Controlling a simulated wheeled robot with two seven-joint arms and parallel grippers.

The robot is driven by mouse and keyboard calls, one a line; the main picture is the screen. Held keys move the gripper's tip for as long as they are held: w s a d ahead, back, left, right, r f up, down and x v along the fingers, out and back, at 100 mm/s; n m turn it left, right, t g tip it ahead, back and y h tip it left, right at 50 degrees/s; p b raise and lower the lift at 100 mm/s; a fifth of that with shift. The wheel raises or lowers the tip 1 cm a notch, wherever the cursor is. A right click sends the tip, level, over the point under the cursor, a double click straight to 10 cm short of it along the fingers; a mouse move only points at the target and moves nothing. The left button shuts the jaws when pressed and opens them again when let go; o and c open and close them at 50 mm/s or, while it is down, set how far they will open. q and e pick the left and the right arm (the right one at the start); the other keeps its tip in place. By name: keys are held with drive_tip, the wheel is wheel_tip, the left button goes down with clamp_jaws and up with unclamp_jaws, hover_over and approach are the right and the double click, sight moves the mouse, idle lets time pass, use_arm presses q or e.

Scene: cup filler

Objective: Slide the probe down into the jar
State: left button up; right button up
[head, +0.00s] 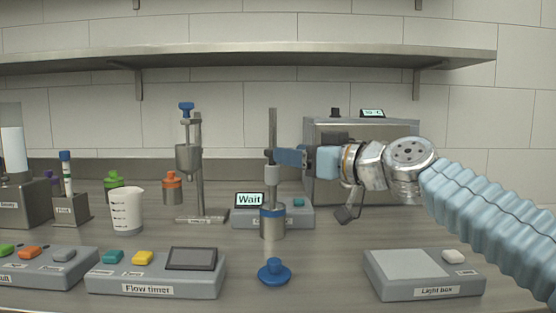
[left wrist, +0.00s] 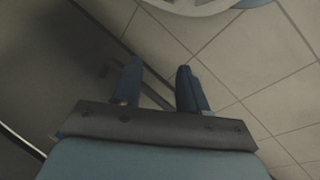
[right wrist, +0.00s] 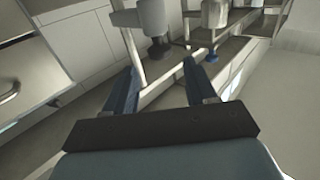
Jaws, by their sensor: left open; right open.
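The jar (head: 272,222) is a metal cylinder with a blue band, upright on the counter in front of a meter (head: 296,218) whose screen reads "Wait". The probe (head: 272,173), a grey cylinder on a tall post, is above the jar; how far its tip reaches is unclear. My right gripper (head: 281,157) is open beside the post, just above the probe's grey body. Its open fingers also show in the right wrist view (right wrist: 160,82), with nothing clearly between them. My left gripper (left wrist: 160,70) is open and empty above the floor, out of the head view.
A blue lid (head: 274,271) lies in front of the jar. A flow timer (head: 155,274) stands front left and a light box (head: 424,274) front right. A beaker (head: 127,211) and a funnel stand (head: 198,170) are to the left. A grey cabinet (head: 385,135) is behind my right arm.

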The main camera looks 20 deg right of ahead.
drive_tip(key=v, duration=0.7)
drive_tip(key=shift+b, duration=0.45)
